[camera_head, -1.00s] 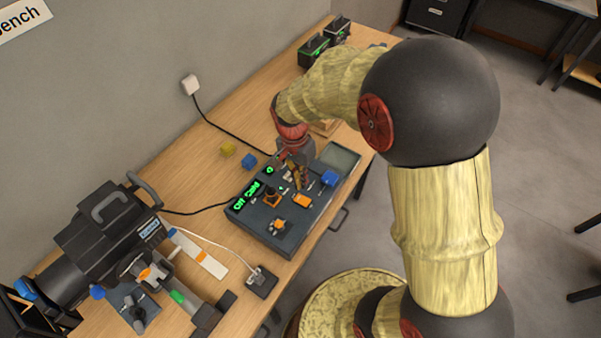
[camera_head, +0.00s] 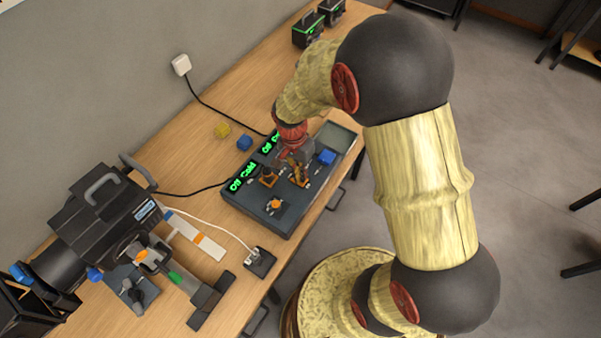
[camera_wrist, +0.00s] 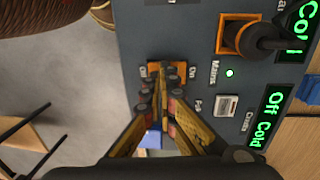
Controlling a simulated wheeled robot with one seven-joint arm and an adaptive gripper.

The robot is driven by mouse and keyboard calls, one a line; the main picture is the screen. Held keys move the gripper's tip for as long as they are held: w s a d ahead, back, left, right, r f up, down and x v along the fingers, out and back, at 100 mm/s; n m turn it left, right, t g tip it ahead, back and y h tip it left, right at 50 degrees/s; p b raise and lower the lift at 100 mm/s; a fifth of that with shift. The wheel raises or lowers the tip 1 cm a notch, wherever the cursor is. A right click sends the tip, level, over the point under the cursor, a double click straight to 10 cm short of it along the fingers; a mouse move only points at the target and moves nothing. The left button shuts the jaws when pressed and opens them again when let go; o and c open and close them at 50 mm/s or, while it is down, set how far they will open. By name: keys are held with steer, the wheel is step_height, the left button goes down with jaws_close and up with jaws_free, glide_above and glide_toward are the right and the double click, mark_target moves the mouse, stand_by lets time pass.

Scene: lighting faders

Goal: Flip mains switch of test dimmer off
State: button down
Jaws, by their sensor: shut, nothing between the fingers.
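The test dimmer is a dark grey panel (camera_head: 287,217) on the bench, with green displays reading "Off Cold". In the wrist view its mains switch has an orange plate (camera_wrist: 181,70) between the labels "Off" on the left and "On" on the right. A small green light beside the "Mains" label (camera_wrist: 215,72) glows. My gripper (camera_wrist: 158,84) is shut and empty, its fingertips right at the switch plate; it also shows over the panel in the head view (camera_head: 297,166). The fingers hide the switch lever, so its position and any contact cannot be told.
Another orange-framed control (camera_wrist: 240,35) with a dark lever sits near the fingers on the panel. A blue block (camera_head: 326,157) lies by the panel's right part. Yellow (camera_head: 222,131) and blue (camera_head: 244,143) blocks lie behind it. A large black lamp (camera_head: 100,215) stands at left.

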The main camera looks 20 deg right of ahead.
steer(key=shift+s+f, duration=0.1)
steer(key=shift+f, duration=0.15)
steer(key=shift+w+a, duration=0.45)
steer(key=shift+w, duration=0.15)
steer(key=shift+r, duration=0.1)
steer(key=shift+w+r+p, duration=0.1)
steer(key=shift+r+p, duration=0.25)
step_height(320, 180, up, 13)
steer(key=w+a+p, duration=0.1)
steer(key=p, duration=0.2)
steer(key=shift+w+r, duration=0.1)
